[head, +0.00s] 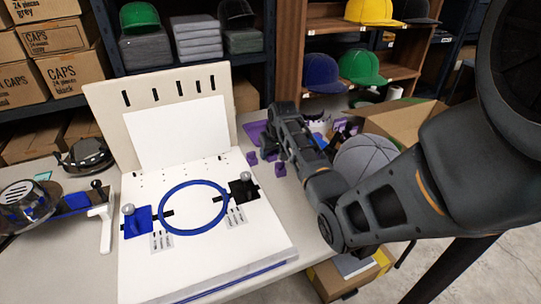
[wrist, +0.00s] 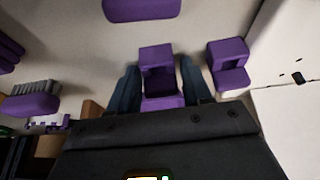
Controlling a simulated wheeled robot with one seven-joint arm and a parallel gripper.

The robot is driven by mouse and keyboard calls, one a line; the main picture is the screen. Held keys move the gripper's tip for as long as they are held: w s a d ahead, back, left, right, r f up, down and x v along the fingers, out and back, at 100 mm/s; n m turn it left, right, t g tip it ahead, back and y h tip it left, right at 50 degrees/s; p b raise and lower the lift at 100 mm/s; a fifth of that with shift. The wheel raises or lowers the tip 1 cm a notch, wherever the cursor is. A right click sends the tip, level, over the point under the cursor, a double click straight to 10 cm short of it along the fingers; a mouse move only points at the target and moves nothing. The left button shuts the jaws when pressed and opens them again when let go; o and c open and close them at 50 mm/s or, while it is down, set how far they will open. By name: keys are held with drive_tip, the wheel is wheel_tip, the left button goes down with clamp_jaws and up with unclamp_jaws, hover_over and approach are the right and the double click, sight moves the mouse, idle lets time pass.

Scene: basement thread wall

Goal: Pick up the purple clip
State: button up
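A purple clip (wrist: 157,58) lies on the pale table in the wrist view, between the two dark fingers of my gripper (wrist: 160,88). The fingers stand apart on either side of it; I cannot tell whether they touch it. A second purple clip (wrist: 229,66) lies just right of the right finger. In the head view, small purple clips (head: 252,158) and (head: 279,169) lie right of the white board, beside my gripper (head: 281,152). The fingertips are hard to make out there.
A white board with a blue hoop (head: 193,207) fills the table's middle. A grey cap (head: 366,160) and an open cardboard box (head: 400,124) stand right of my gripper. More purple pieces (wrist: 142,9) lie around the clips. Shelves with caps (head: 362,67) stand behind.

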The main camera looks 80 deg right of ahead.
drive_tip(key=c, duration=0.7)
wheel_tip(320, 180, up, 10)
idle(0.4)
